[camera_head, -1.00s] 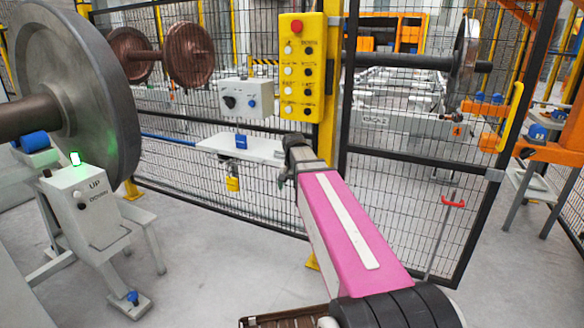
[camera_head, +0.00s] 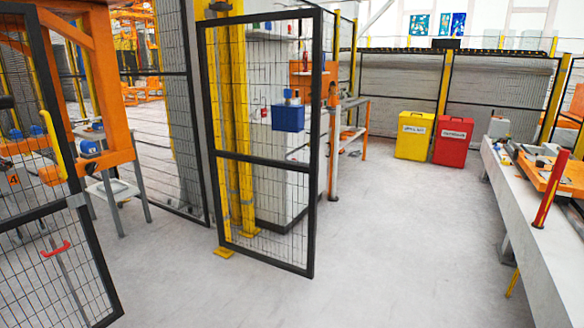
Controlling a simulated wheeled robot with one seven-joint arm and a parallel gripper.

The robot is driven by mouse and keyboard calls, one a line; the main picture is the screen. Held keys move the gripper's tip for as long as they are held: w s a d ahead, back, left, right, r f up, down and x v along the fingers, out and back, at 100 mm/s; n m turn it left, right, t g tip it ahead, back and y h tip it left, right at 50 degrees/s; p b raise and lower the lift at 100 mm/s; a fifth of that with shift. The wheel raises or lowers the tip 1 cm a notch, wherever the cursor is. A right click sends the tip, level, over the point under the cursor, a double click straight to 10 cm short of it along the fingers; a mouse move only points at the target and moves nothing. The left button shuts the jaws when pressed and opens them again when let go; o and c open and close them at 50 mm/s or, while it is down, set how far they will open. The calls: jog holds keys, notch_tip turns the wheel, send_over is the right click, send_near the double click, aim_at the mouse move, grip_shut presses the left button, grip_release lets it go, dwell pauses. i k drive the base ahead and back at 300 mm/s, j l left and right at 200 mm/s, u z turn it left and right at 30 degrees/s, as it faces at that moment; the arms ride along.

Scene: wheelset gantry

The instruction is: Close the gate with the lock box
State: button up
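A black-framed mesh gate leaf (camera_head: 262,157) stands in the middle of the head view, angled out from a yellow post. A blue box (camera_head: 288,118), apparently the lock box, shows at its upper right part. I cannot tell whether the box is fixed to the mesh or stands behind it. At the left edge is another mesh panel (camera_head: 42,221) with a yellow handle (camera_head: 52,146) and a red latch handle (camera_head: 56,249). A gap of bare floor lies between the panel and the leaf. My gripper is out of view.
An orange frame (camera_head: 112,125) and a small grey stand (camera_head: 97,140) are behind the gap. A long pale bench (camera_head: 535,205) runs along the right. A yellow case (camera_head: 414,136) and a red case (camera_head: 453,139) stand at the back. The floor between leaf and bench is clear.

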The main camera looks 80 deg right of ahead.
aim_at(287, 118)
jog(key=l+z, duration=0.1)
jog(key=z, duration=3.85)
jog(key=i+l+z, duration=0.25)
jog(key=i, duration=0.55)
jog(key=i+j+z, duration=0.1)
jog(key=i+z, duration=0.15)
jog(key=i, duration=0.6)
jog(key=i+u, duration=0.2)
jog(key=i, duration=0.4)
jog(key=i+u, duration=0.2)
jog(key=i, duration=0.45)
jog(key=i+l+u, duration=0.2)
jog(key=i, duration=0.4)
jog(key=i+j+u, duration=0.1)
jog(key=i+u, duration=0.3)
jog(key=i, duration=0.15)
jog(key=i+u, duration=0.4)
jog(key=i, duration=0.15)
jog(key=i+l+u, duration=0.25)
jog(key=i+u, duration=0.2)
jog(key=u, duration=0.95)
jog(key=i+l+u, duration=0.1)
jog(key=u, duration=1.35)
jog(key=l+u, duration=0.1)
jog(key=u, duration=0.4)
